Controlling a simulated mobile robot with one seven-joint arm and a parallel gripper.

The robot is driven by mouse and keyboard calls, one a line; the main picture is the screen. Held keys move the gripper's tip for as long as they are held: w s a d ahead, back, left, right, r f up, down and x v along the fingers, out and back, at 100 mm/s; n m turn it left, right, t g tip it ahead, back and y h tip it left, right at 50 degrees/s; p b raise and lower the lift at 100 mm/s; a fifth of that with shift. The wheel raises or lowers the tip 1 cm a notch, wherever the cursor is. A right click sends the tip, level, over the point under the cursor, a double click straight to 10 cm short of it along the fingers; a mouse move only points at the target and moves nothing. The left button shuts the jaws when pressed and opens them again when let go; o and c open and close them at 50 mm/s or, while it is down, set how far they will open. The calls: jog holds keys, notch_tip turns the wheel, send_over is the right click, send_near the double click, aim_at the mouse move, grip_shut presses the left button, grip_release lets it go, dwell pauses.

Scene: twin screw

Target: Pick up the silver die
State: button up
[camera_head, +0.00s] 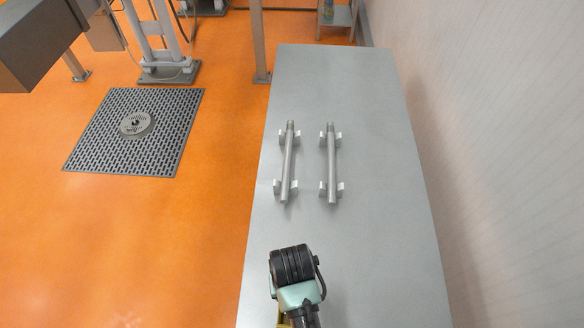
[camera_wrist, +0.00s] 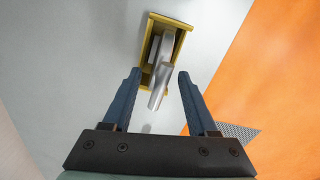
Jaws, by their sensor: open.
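In the wrist view, a silver metal piece (camera_wrist: 159,80) with a rounded rod-like end lies in a yellow open-topped holder (camera_wrist: 154,22). I take this piece to be the silver die; its full shape is not clear. My gripper (camera_wrist: 158,74) is open, with its two blue-grey fingers spread to either side of the near end of the piece. No contact with the fingers shows. In the head view, my arm covers most of this spot, and only a bit of yellow (camera_head: 283,323) shows at the bottom edge.
Two silver rods (camera_head: 288,165) (camera_head: 332,165) lie on small supports farther up the grey table (camera_head: 370,250). A wall (camera_head: 480,120) runs along the right. Orange floor (camera_head: 130,240) with a floor grate (camera_head: 100,125) lies to the left. The table's far end is clear.

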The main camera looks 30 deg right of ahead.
jog(key=shift+f, duration=1.45)
grip_shut()
jog(key=shift+r, duration=0.1)
